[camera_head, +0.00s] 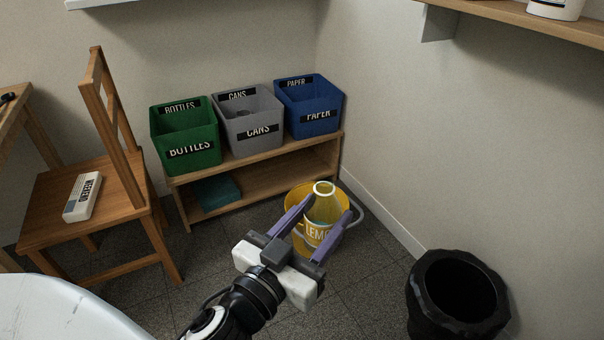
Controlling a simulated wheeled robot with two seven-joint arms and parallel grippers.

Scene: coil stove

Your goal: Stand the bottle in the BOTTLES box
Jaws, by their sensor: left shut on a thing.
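My left gripper (315,229) comes in from the bottom left with its two purple fingers on either side of a bottle (322,211). It is shut on the bottle, which has a yellowish see-through body, a pale ring at its top and a label reading "LEM". The bottle looks roughly upright, and a yellow bucket (301,195) shows behind it. The green BOTTLES box (191,152) stands at the left end of the low wooden shelf, up and left of the gripper. I see nothing inside the part of the box that shows. My right gripper is not in view.
The grey CANS box (254,134) and blue PAPER box (314,119) stand right of the green box on the shelf (240,162). A black bin (458,295) stands at lower right.

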